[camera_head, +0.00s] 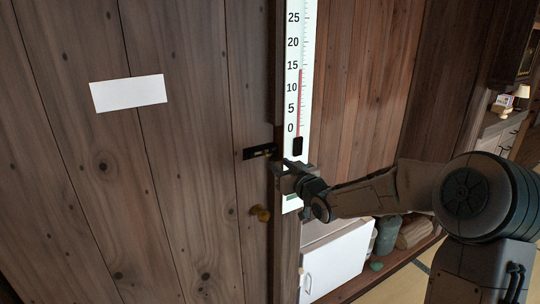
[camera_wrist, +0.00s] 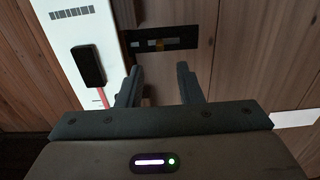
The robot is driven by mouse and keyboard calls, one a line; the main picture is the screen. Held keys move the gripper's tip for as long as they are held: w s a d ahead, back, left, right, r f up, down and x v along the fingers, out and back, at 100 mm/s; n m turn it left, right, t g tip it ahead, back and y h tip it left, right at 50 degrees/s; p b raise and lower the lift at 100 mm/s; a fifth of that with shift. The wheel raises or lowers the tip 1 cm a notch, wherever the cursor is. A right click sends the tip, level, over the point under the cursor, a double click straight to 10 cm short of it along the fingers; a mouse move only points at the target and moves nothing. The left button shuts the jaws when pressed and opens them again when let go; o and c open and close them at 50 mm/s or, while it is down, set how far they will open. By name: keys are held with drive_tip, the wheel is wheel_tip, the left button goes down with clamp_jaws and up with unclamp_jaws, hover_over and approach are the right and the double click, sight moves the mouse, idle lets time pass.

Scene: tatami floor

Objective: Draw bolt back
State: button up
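The bolt (camera_head: 260,151) is a small dark metal fitting at the right edge of the plank door (camera_head: 190,200), beside the post. In the wrist view the bolt (camera_wrist: 160,44) shows as a black plate with a small yellowish piece at its middle. My gripper (camera_head: 284,170) is at the post, just right of and slightly below the bolt. In the wrist view my gripper (camera_wrist: 158,76) has its two fingers apart, with the yellowish piece lined up beyond the gap. The fingers look apart from the bolt; the exact distance is hard to tell.
A tall white thermometer (camera_head: 302,70) hangs close beside my gripper. A white sheet (camera_head: 128,93) is on the door. A white cabinet (camera_head: 336,262) stands below my arm, with a log (camera_head: 414,233) nearby.

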sight(267, 155)
drive_tip(key=p+x, duration=0.1)
drive_tip(key=x, duration=0.6)
drive_tip(key=shift+p, duration=0.3)
clamp_jaws()
